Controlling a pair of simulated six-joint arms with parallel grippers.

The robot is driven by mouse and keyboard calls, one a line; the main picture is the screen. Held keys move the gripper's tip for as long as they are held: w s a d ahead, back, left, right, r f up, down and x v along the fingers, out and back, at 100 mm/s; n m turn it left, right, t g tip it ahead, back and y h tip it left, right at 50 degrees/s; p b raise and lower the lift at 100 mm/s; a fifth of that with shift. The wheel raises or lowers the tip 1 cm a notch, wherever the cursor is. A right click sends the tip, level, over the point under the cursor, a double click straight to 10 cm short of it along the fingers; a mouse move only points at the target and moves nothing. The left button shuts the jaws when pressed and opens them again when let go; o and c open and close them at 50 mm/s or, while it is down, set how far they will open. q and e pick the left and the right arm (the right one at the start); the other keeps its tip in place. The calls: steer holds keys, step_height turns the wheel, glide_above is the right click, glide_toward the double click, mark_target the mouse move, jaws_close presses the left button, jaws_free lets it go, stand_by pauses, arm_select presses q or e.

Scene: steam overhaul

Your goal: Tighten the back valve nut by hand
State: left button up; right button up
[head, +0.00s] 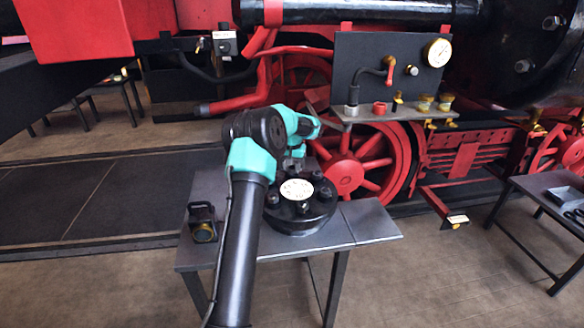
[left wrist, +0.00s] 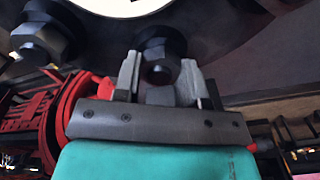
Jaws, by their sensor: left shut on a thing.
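A round black valve (head: 296,222) with a pale disc (head: 297,189) on top and several nuts around its rim sits on a small grey table. My left gripper (head: 296,160) reaches over the valve to its far side. In the left wrist view, the back valve nut (left wrist: 159,68) is a dark hex nut between the two fingers of my left gripper (left wrist: 160,76), which is shut on it. The fingers hide parts of its sides. In the head view my arm and gripper mostly cover this nut. My right gripper is in neither view.
A small black lamp-like object (head: 203,222) stands on the table's left side. The table's right end (head: 369,220) is bare. Behind stands a red and black locomotive with a shelf (head: 402,113) of fittings and a gauge (head: 438,53). Another table (head: 545,187) is at the right.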

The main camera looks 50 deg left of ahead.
arm_select(q)
steer(key=m, duration=0.6)
steer(key=shift+m, duration=0.4)
steer(key=o, duration=0.9)
steer(key=shift+o, duration=0.2)
step_height(320, 180, up, 18)
steer(key=shift+f, duration=0.25)
steer(key=shift+w+d+f, duration=0.1)
stand_by(0.4)
